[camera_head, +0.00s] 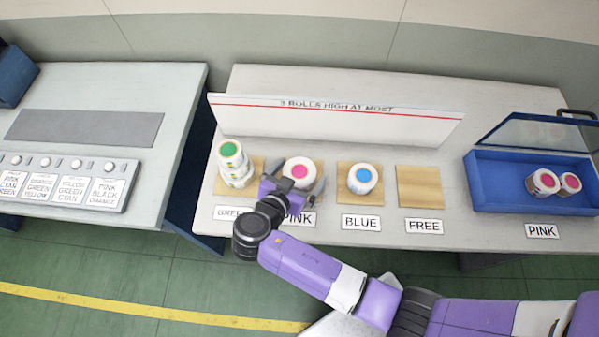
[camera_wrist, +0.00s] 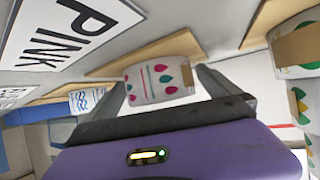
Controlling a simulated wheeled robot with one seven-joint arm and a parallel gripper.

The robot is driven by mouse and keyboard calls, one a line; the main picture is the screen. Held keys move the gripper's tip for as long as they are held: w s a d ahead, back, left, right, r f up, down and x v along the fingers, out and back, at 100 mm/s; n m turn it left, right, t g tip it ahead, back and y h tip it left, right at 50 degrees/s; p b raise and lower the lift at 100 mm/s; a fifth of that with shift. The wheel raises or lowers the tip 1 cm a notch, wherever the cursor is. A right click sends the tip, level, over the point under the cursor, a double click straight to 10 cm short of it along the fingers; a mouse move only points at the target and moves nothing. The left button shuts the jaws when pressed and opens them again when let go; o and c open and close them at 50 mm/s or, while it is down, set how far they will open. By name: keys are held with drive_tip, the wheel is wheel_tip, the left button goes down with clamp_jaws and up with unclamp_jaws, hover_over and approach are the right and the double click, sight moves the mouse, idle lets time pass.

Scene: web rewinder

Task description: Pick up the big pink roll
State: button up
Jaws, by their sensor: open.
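A big white roll with a pink top (camera_head: 299,168) sits on the wooden pad above the PINK label. In the wrist view the roll (camera_wrist: 160,82) shows its white side with pink and teal drop marks. My gripper (camera_head: 293,187) is open at the roll's near side, its fingers to the left and right of it. In the wrist view the roll lies between the fingers of my gripper (camera_wrist: 165,78). I cannot tell whether either finger touches it. Two pink-topped rolls (camera_head: 543,181) lie in the blue box (camera_head: 500,198) at the right.
A stack of green-topped rolls (camera_head: 231,163) stands close left of my gripper. A blue-topped roll (camera_head: 362,179) stands to the right. The FREE pad (camera_head: 420,187) is empty. A white board (camera_head: 340,125) with a red line stands behind the pads.

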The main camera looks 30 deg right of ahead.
drive_tip(key=c, duration=1.6)
drive_tip(key=shift+r, duration=0.1)
